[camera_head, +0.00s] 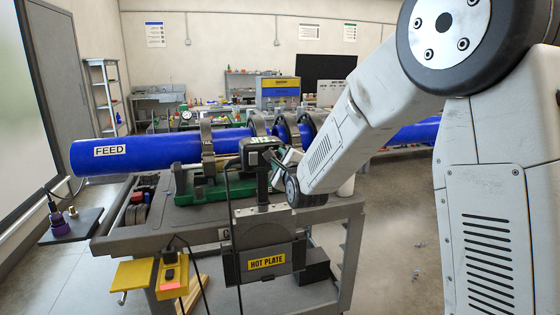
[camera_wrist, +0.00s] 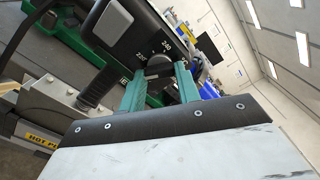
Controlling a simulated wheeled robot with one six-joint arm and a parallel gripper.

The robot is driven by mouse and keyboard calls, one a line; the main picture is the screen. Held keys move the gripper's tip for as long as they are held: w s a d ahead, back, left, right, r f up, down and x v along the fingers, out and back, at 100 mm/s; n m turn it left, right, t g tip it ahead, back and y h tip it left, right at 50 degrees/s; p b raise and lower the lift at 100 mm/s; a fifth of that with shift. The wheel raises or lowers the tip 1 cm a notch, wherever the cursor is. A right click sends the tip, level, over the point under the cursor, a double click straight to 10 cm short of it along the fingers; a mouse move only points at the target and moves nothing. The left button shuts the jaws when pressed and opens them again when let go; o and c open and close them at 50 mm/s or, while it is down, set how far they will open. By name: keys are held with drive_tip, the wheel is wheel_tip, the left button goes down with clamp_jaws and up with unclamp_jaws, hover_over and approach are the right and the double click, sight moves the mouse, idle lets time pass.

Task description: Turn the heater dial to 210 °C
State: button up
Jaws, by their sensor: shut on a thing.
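The heater's black control head (camera_head: 260,152) stands on top of the hot plate (camera_head: 240,265) at the front of the cart. The wrist view shows the head (camera_wrist: 108,35) close up, with its dial (camera_wrist: 158,68) and small white numbers around it, among them what look like 240 and 220. My gripper (camera_wrist: 160,75) has its two green fingers on either side of the dial and is shut on it. I cannot read which number the dial points to. In the head view my wrist hides the dial and most of the fingers.
A blue pipe (camera_head: 150,153) marked FEED lies clamped across the cart (camera_head: 130,243) behind the heater. A yellow box (camera_head: 172,275) and black cables hang at the cart's front. The floor right of the cart is mostly clear.

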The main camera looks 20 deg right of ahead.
drive_tip(key=o, duration=1)
drive_tip(key=s, duration=0.7)
drive_tip(key=shift+s, duration=0.4)
